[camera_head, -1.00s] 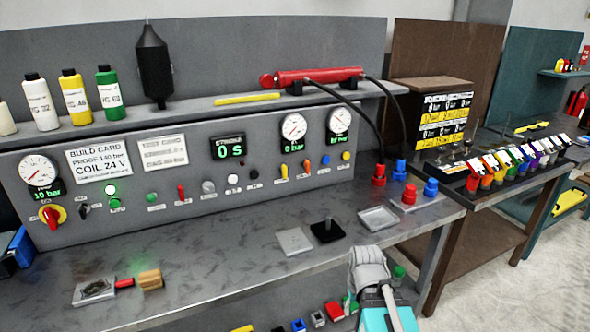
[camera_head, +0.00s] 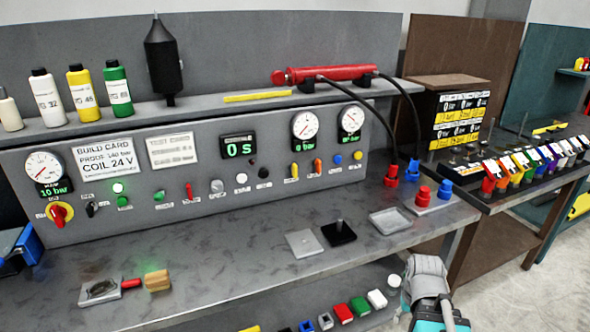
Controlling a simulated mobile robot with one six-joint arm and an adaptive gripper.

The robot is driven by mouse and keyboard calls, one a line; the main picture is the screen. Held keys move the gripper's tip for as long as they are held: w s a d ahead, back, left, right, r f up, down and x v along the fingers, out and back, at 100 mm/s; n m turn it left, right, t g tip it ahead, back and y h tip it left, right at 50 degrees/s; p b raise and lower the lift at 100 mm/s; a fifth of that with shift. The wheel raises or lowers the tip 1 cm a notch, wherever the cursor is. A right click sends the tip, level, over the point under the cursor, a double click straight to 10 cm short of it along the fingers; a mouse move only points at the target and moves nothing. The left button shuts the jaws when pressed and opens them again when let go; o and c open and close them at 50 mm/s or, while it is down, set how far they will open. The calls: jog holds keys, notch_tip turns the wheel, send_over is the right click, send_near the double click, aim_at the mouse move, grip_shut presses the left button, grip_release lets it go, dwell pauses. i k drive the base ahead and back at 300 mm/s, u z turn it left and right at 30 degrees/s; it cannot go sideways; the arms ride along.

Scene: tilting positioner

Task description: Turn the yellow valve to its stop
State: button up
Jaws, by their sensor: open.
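A small yellow lever (camera_head: 295,172) stands upright on the grey control panel (camera_head: 215,212), below the round gauges and left of an orange lever (camera_head: 318,166). It looks like the yellow valve, but its label is too small to read. A red knob on a yellow disc (camera_head: 60,214) sits at the panel's left end. My grey and teal arm part shows at the lower right, in front of the bench edge and well apart from the lever. My gripper's fingers are not in view.
The bench top (camera_head: 215,262) is mostly clear before the panel. A shallow tray (camera_head: 390,222), a black plate with a peg (camera_head: 339,232) and red and blue fittings (camera_head: 423,194) stand at the right. Hoses hang from the red cylinder (camera_head: 322,74). Coloured blocks lie on a lower shelf.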

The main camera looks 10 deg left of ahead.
aim_at(294, 168)
jog(key=k, duration=1.15)
jog(key=u, duration=0.55)
jog(key=i, duration=1.35)
jog(key=z, duration=0.05)
